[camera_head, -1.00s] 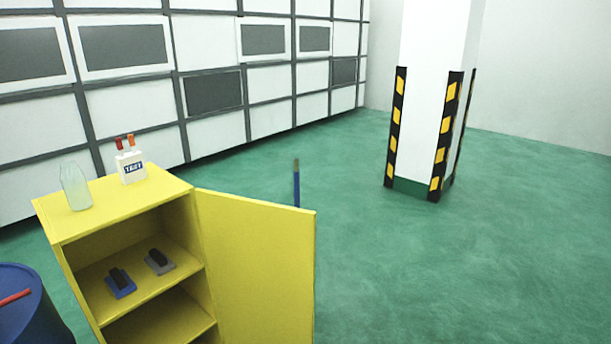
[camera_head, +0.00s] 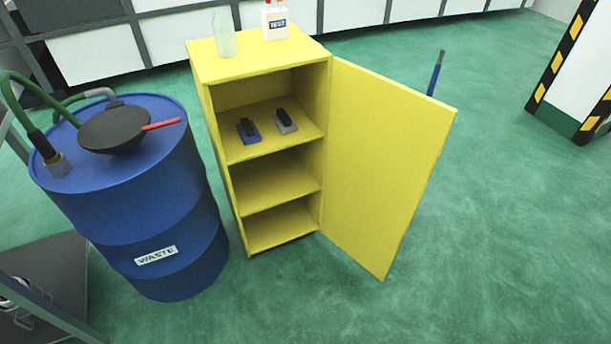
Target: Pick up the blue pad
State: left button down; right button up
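The blue pad (camera_head: 249,132) has a dark handle on top. It lies on the upper inside shelf of the yellow cabinet (camera_head: 262,66), left of a similar grey pad (camera_head: 286,121). The cabinet door (camera_head: 380,160) stands open, swung out to the right. The pads are unobstructed from the front. Neither of my grippers shows in the head view.
A blue waste drum (camera_head: 140,215) with a black funnel (camera_head: 114,128) and hose stands left of the cabinet. A glass bottle (camera_head: 224,36) and a white test container (camera_head: 275,22) stand on the cabinet top. Green floor (camera_head: 480,230) is clear at the right.

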aim_at(249, 134)
jog(key=i+l+u, duration=0.2)
jog(key=l+u, duration=0.2)
jog(key=i+l+u, duration=0.1)
jog(key=l+u, duration=0.3)
jog(key=l, duration=0.2)
jog(key=l+u, duration=0.35)
jog(key=l, duration=0.15)
jog(key=l+u, duration=0.4)
jog(key=l, duration=0.2)
